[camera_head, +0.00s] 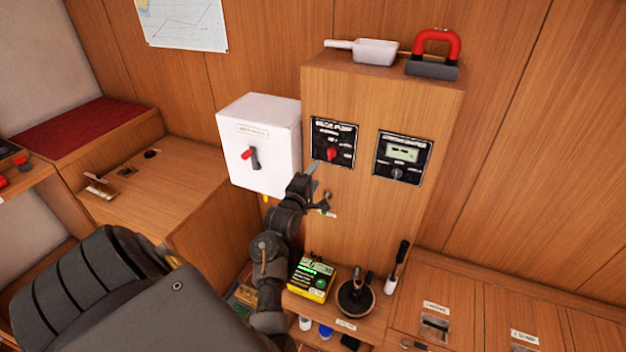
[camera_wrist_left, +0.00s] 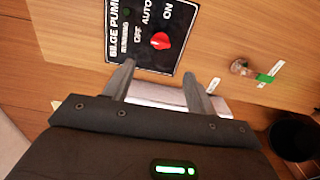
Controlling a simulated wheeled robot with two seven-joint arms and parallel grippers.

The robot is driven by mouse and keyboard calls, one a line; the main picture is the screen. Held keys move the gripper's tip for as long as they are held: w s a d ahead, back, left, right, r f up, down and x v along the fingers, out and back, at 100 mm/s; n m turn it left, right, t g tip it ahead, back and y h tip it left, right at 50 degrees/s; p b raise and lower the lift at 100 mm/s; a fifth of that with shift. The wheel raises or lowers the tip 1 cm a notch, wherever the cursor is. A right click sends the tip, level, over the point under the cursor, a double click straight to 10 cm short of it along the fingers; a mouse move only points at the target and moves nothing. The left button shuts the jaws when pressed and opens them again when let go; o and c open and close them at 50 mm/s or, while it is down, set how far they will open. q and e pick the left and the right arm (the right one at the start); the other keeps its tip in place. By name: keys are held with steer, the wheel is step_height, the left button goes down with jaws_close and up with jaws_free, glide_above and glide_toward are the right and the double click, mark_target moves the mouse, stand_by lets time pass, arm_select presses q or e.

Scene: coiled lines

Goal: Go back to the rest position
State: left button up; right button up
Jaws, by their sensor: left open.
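My left gripper (camera_head: 318,185) is raised in front of the wooden cabinet, just below the bilge pump panel (camera_head: 333,142). In the left wrist view its two fingers (camera_wrist_left: 158,82) are spread apart with nothing held between them. The black bilge pump panel (camera_wrist_left: 128,38) with its red knob (camera_wrist_left: 161,41) lies just beyond the fingertips. The knob's pointer is too small to read surely. My right gripper is not in either view.
A white switch box (camera_head: 262,145) is left of the panel, and a second panel (camera_head: 402,158) is right. A yellow device (camera_head: 311,279) and a round dark pot (camera_head: 355,298) stand on the shelf below. A red-handled tool (camera_head: 436,50) and a white scoop (camera_head: 375,51) lie on top.

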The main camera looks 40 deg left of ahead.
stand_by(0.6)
arm_select(q)
steer(key=w+d+f+m+g+h, duration=0.1)
steer(key=w+d+f+m, duration=0.1)
steer(key=d+f+m, duration=0.45)
steer(key=w+d+f+m+g+h, duration=0.1)
steer(key=w+f+m+g+h, duration=0.15)
steer(key=f, duration=0.75)
steer(key=s+d+f+m+g+h+b, duration=0.1)
steer(key=s+d+f+m, duration=0.25)
steer(key=f, duration=0.45)
steer(key=s+d+f+m+g, duration=0.1)
steer(key=s+d+f+m, duration=0.2)
steer(key=f, duration=0.4)
steer(key=s+d+f+m+g+h+b, duration=0.1)
steer(key=s+d+f+m+g, duration=0.1)
steer(key=s+d+f, duration=0.45)
steer(key=s+d+f+m+g, duration=0.2)
steer(key=s+f+m+g, duration=0.3)
steer(key=s+f, duration=1.35)
steer(key=s+f+m+g+b, duration=0.1)
steer(key=s+f, duration=0.1)
steer(key=s, duration=1)
steer(key=s+a+f+m+g, duration=0.1)
steer(key=s+f+g, duration=0.1)
steer(key=s, duration=1)
steer(key=shift+a+b, duration=0.15)
steer(key=shift+b, duration=0.2)
